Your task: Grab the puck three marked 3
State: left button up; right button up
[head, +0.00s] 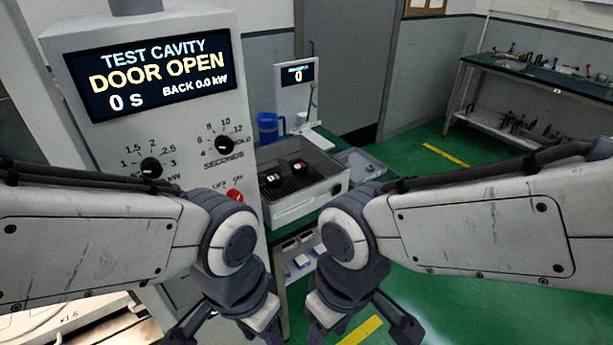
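Two small dark pucks, each with red and white on it, sit in an open light-grey tray (305,208) with a dark ribbed floor, at mid-distance. One is the left puck (272,179), the other the right puck (299,166). Their marks are too small to read, so I cannot tell which is marked 3. My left gripper (230,334) and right gripper (361,334) hang low at the bottom edge, nearer than the tray and apart from it. Their fingers look spread with nothing visible between them; the tips are cut off by the frame.
A large control panel (200,125) with knobs stands close on the left, its display reading "DOOR OPEN". A workbench (540,75) stands far right. Green floor (480,305) is open at right.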

aim_at(299, 167)
jog(key=u, duration=0.05)
jog(key=k, duration=0.5)
jog(key=z, duration=0.85)
jog(key=i, duration=1.15)
jog(key=u, duration=0.9)
jog(key=i, duration=0.85)
jog(key=u, duration=0.2)
